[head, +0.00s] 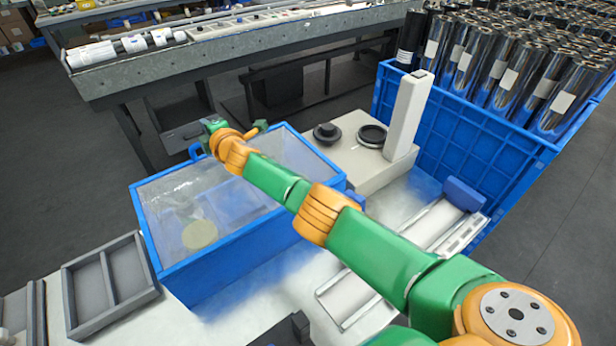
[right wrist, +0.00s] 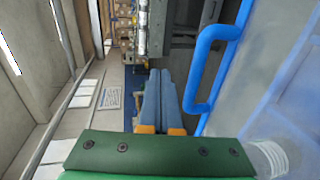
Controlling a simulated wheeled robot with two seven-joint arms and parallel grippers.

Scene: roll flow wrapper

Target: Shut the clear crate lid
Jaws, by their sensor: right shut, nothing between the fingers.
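The blue crate (head: 235,270) stands on the white table in the head view. Its clear lid (head: 240,188), with a blue rim, lies across the top; I cannot tell whether it is fully seated. A pale round thing (head: 200,234) shows through it. A blue handle (head: 195,151) sticks out at the far edge and shows large in the right wrist view (right wrist: 193,85). My right gripper (head: 183,136) is beyond the far edge by the handle. In the right wrist view its fingers (right wrist: 160,98) are shut and empty, left of the handle and apart from it.
A grey divided tray (head: 108,285) stands left of the crate. A white device with a column (head: 408,115) stands at right. A blue bin (head: 470,140) holds several shiny rolls behind it. A long grey bench (head: 240,50) runs across the back. My right arm passes over the crate.

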